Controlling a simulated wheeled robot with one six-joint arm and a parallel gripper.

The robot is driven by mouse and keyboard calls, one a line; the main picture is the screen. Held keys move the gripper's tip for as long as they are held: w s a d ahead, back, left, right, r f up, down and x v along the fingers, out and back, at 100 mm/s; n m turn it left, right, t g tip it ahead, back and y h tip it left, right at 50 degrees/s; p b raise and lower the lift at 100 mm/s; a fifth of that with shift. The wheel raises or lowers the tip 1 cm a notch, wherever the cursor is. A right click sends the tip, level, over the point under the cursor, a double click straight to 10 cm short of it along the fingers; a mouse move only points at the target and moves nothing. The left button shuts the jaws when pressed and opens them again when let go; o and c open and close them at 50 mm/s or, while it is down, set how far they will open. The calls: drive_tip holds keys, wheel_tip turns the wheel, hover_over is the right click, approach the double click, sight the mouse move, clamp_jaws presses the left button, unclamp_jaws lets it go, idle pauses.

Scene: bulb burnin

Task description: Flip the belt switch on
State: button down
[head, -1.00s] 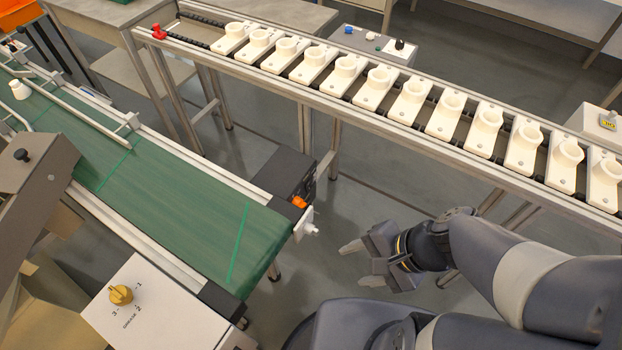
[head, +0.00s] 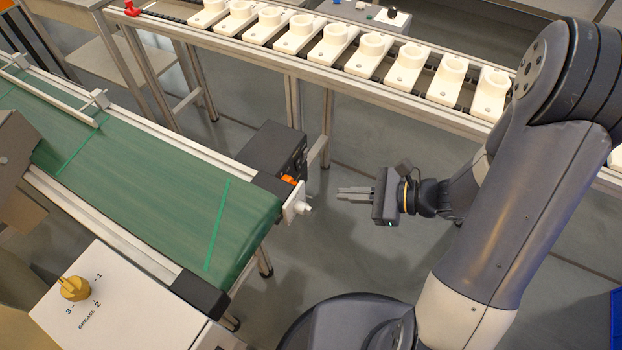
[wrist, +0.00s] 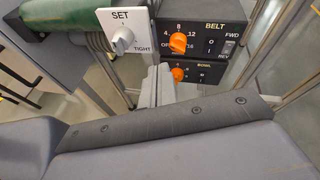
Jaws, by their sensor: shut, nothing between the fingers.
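The black belt control box (head: 270,150) sits at the end of the green conveyor; its face shows in the wrist view. That face has the label BELT, an orange dial (wrist: 178,43), a black rocker marked 0 and I (wrist: 209,46), and a FWD/REV switch (wrist: 228,47). I cannot tell which way the rocker is pressed. My gripper (head: 340,194) is shut and empty, right of the box and apart from it, pointing left. In the wrist view its fingers (wrist: 158,88) point up toward the boxes.
A second black box with an orange dial (wrist: 178,74) lies below the belt box. A white SET plate with a knob (wrist: 123,40) is left of it. The green belt (head: 150,190) runs left. A rail of white holders (head: 333,45) stands behind. A GREASE dial (head: 74,288) is at lower left.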

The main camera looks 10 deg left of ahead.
sight(300, 167)
drive_tip(key=w+d+f+m+t+y+b, duration=0.1)
drive_tip(key=w+d+f+m+t+b, duration=0.2)
drive_tip(key=w+f, duration=0.4)
drive_tip(key=shift+f+m+t+y+b, duration=0.3)
drive_tip(key=shift+m+y, duration=0.1)
drive_tip(key=shift+m, duration=0.5)
drive_tip(key=b+x, duration=0.2)
drive_tip(key=x, duration=1.2)
